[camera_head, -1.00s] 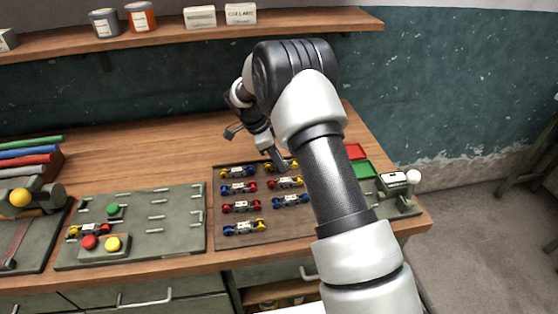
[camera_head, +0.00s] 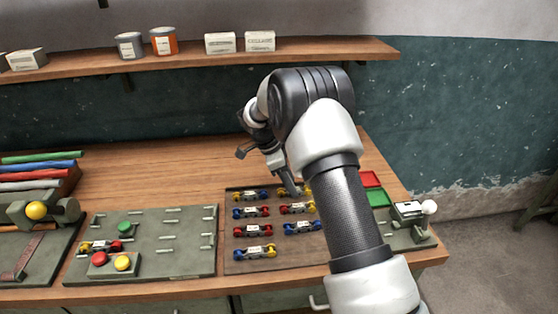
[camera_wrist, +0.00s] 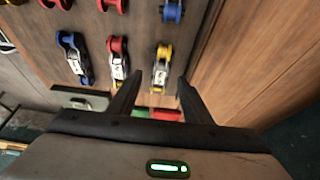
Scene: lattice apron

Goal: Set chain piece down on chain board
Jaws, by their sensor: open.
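Several small chain pieces with coloured ends lie in rows on a dark brown board (camera_head: 236,262). The grey-green board (camera_head: 190,258) to its left has short pale rails and one red-and-yellow chain piece (camera_head: 101,246). I cannot tell which board is the chain board. My gripper (camera_head: 290,188) is open over the back of the brown board. In the wrist view my gripper (camera_wrist: 158,84) has its two fingers either side of the near end of a yellow-ended chain piece (camera_wrist: 161,68). Nothing is held. My arm hides the brown board's right part.
Red and green trays (camera_head: 378,197) and a small device with a white knob (camera_head: 411,211) stand right of the brown board. Coloured rods (camera_head: 42,165) lie at the left. A wall shelf (camera_head: 200,59) carries cans and boxes. The bench behind the boards is clear.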

